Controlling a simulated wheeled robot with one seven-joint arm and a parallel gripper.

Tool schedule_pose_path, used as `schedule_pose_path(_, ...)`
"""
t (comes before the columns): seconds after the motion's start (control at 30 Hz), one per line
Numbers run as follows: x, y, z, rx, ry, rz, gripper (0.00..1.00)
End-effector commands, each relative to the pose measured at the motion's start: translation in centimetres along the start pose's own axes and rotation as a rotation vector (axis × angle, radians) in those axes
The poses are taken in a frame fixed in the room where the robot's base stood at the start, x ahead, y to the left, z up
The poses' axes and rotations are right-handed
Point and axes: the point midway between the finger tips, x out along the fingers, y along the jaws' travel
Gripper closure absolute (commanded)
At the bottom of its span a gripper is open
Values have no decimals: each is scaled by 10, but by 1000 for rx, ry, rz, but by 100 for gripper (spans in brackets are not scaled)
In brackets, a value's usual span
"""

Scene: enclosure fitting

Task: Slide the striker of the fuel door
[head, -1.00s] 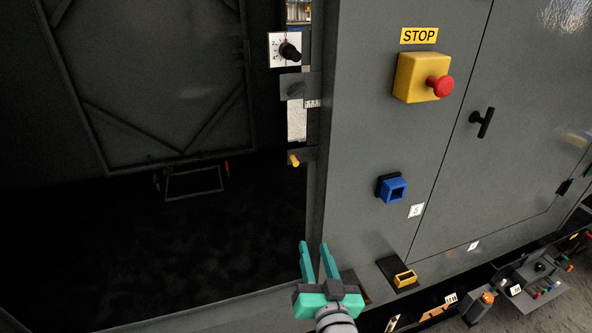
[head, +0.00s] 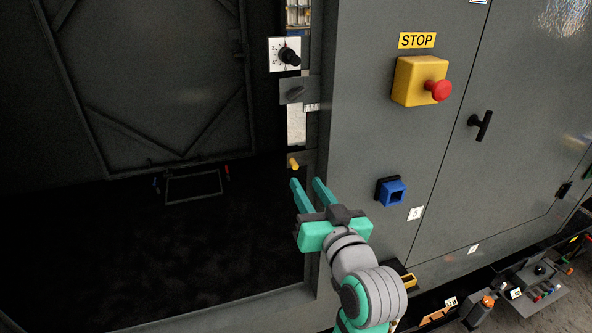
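A small yellow peg (head: 293,163) sticks out from a dark bracket on the door-frame edge, left of the grey cabinet front. I cannot tell for sure whether it is the striker. Above it, on the same edge, is a grey plate with a dark, slanted lever (head: 296,93). My gripper (head: 307,182) has teal fingers spread apart with nothing between them. Its fingertips appear just below the yellow peg and apart from it. A grey panel door (head: 165,75) stands at the left behind the dark opening; no label marks it as the fuel door.
A dial (head: 289,55) sits above the lever. The cabinet front carries a yellow box with a red stop button (head: 438,90), a blue square socket (head: 392,191) and a black door handle (head: 481,125). Several small parts lie at the lower right. The dark opening at left looks free.

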Motion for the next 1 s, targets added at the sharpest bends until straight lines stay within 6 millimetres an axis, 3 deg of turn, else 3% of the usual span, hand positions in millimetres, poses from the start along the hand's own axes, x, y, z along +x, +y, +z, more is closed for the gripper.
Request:
schedule_pose_path(0.2, 41, -2, 0, 0, -1, -4, 69)
schedule_pose_path(0.4, 65, 1, 0, 1, 0, 1, 69)
schedule_pose_path(0.87, 76, 3, 0, -1, 1, 5, 69)
schedule_pose_path(1.0, 76, 2, 0, -1, 1, 4, 100)
